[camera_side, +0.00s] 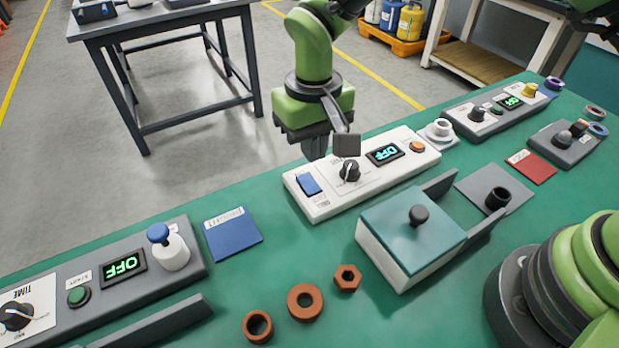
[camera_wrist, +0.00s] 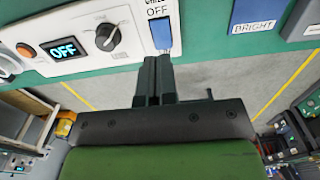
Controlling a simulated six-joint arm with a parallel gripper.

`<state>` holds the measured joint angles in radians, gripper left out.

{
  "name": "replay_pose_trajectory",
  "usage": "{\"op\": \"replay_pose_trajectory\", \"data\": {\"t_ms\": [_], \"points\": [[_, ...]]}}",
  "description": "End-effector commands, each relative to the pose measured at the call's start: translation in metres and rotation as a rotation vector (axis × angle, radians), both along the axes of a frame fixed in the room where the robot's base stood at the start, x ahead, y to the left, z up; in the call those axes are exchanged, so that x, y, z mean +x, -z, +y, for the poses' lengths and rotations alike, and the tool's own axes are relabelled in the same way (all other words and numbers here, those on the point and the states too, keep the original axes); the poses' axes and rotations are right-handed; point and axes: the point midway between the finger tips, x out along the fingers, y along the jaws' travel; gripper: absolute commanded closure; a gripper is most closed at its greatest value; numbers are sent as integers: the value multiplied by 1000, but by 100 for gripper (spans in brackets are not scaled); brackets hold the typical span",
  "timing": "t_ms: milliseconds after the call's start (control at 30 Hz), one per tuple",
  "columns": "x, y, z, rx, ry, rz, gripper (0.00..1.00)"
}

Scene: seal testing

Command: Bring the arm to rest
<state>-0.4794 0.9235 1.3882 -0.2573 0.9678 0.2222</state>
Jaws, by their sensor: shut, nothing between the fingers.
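My gripper (camera_side: 316,152) hangs pointing down at the back edge of the green bench, by the white control box (camera_side: 322,203). In the wrist view my gripper (camera_wrist: 157,62) has its two dark fingers together, with nothing between them. The fingertips appear just below the blue rocker switch (camera_wrist: 161,33), which also shows in the side view (camera_side: 309,184). I cannot tell whether they touch it. The box also carries a dial (camera_side: 350,170), a display (camera_side: 384,154) reading OFF and an orange button (camera_side: 417,146).
A teal-lidded box (camera_side: 395,225) stands in front of the white box. A grey control unit (camera_side: 110,280) with a blue-topped knob is at left, near a blue card (camera_side: 233,233). Several orange rings and nuts (camera_side: 305,302) lie in front. Another control unit (camera_side: 490,110) is at right.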

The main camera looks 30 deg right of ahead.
Motion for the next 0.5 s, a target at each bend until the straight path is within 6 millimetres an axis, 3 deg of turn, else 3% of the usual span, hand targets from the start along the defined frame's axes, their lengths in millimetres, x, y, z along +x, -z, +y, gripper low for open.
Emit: {"op": "replay_pose_trajectory", "data": {"t_ms": [167, 267, 367, 500], "points": [[0, -1, 0, 1, 1, -1, 100], [1, -14, -5, 13, 13, -16, 100], [0, -45, -18, 43, 41, -51, 100], [-14, -103, -47, 99, 97, -125, 100]]}}
